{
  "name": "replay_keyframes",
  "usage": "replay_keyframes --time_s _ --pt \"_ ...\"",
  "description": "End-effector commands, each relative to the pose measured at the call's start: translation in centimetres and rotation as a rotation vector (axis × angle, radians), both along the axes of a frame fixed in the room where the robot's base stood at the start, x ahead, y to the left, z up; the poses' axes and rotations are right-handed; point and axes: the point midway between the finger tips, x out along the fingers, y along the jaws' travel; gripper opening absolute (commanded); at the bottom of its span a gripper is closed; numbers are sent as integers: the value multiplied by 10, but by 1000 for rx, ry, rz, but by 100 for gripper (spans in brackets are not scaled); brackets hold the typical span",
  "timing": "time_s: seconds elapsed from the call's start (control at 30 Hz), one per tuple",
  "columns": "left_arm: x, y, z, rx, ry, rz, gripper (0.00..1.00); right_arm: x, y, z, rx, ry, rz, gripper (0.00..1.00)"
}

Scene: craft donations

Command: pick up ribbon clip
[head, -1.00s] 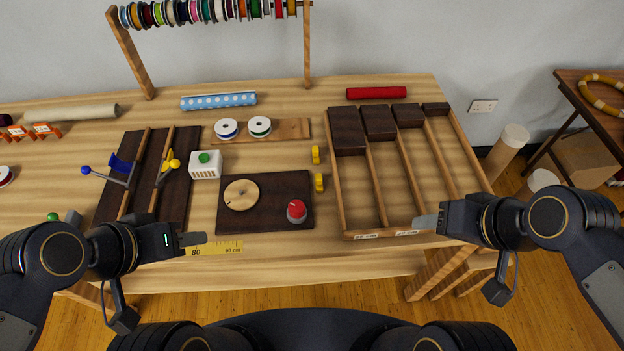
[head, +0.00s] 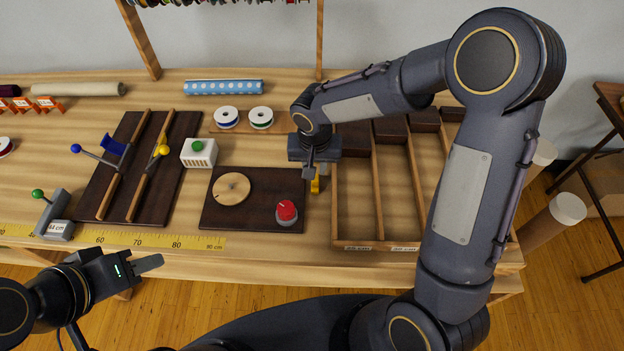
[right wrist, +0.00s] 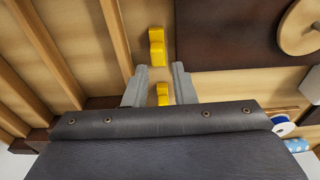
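Two small yellow ribbon clips lie on the table between the dark board and the divided tray. The front clip (head: 315,186) shows just below my right gripper (head: 311,170) in the head view, and at the top of the right wrist view (right wrist: 157,47). The back clip (right wrist: 163,94) lies between the two spread fingers of my right gripper (right wrist: 158,70) in the right wrist view; the head view hides it behind the gripper. The fingers are open, and contact with the clip cannot be made out. My left gripper (head: 148,263) is at the table's front edge, away from the clips.
The divided wooden tray (head: 375,245) stands right of the clips, partly covered by my right arm. The dark board (head: 240,220) with a wooden disc (head: 231,189) and red knob (head: 287,211) is close on the left. Two spools (head: 227,117) (head: 261,117) stand behind.

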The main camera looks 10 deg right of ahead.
Motion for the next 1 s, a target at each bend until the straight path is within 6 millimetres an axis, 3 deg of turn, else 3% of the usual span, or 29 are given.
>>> replay_keyframes --time_s 0.4,0.67,0.87,1.0 --pt "0 0 10 0 0 0 36 4 -3 -53 1 2 1 24" --pt "0 0 9 0 0 0 36 4 -3 -56 1 1 1 24" --pt "0 0 9 0 0 0 36 4 -3 -56 1 1 1 0" --pt "0 0 9 0 0 0 36 4 -3 -56 1 1 1 0"
